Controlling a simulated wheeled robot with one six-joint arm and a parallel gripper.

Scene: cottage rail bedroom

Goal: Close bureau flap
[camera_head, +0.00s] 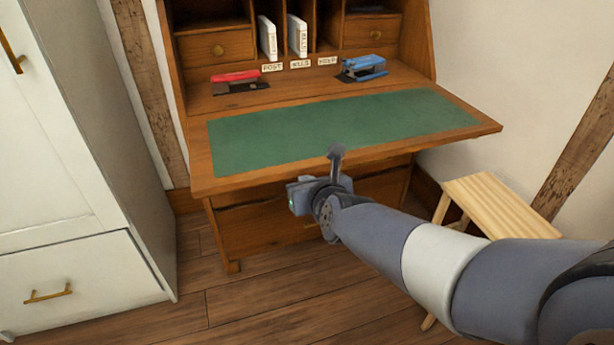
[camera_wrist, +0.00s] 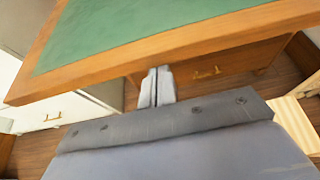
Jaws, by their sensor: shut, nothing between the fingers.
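The bureau flap (camera_head: 340,120) is down and about level, a wooden leaf with a green inset, sticking out from the bureau (camera_head: 265,232). In the wrist view the flap (camera_wrist: 125,30) crosses the top, its wooden front edge running at a slant. My gripper (camera_head: 305,185) is at the flap's front edge, near the middle, and seems low against it. In the wrist view my gripper (camera_wrist: 157,85) shows both fingers together, with nothing between them, their tips close to the flap's edge or under it. I cannot tell whether they touch the flap.
White booklets (camera_head: 297,36) stand in the slots. A white cabinet (camera_head: 70,170) is at left, a wooden stool (camera_head: 490,205) at right. Floor is clear in front.

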